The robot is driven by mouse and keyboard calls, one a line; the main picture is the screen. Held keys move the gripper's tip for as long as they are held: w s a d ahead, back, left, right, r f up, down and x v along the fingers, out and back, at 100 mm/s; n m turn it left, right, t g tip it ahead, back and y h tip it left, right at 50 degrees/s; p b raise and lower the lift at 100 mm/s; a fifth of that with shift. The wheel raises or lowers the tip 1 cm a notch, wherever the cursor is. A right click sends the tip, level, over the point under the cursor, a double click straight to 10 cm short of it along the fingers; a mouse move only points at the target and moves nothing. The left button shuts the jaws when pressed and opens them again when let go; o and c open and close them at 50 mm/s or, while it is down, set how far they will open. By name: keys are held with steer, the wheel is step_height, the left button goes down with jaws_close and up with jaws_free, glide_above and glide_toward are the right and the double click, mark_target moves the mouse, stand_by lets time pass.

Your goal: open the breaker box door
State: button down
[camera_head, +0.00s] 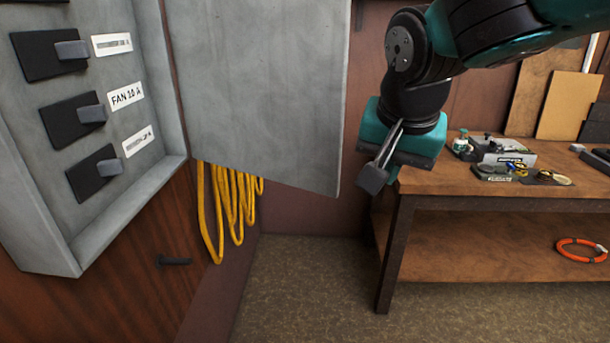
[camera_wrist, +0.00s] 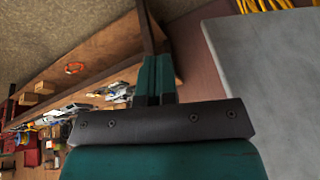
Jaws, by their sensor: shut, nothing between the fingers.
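The grey breaker box (camera_head: 55,215) is on the wooden wall at the left in the head view. Its door (camera_head: 265,85) stands wide open, swung out to the right, and the breaker switches inside are exposed. The door also shows at the right of the wrist view (camera_wrist: 275,80). My gripper (camera_head: 372,180) is just right of the door's free edge in the head view, apart from it. Its fingers (camera_wrist: 155,80) are shut together with nothing between them.
A yellow cable (camera_head: 220,210) hangs on the wall below the door, near a dark wall peg (camera_head: 174,261). A wooden workbench (camera_head: 470,185) with tools stands at the right, an orange ring (camera_head: 581,250) on its lower shelf. The floor (camera_head: 300,290) below the door is clear.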

steer(key=w+a+m+t+h+b, duration=0.2)
steer(key=w+a+m, duration=0.3)
steer(key=a+m, duration=0.35)
steer(key=s+a+m+t+h+b, duration=0.2)
steer(key=s+a+m, duration=0.3)
steer(key=a+m, duration=0.5)
glide_toward(308, 172)
steer(key=shift+m, duration=0.45)
steer(key=x, duration=0.5)
steer(key=shift+s+f, duration=0.1)
steer(key=shift+f, duration=0.4)
steer(key=shift+w+d+f, duration=0.1)
steer(key=shift+w+d, duration=0.15)
steer(key=shift+w, duration=0.35)
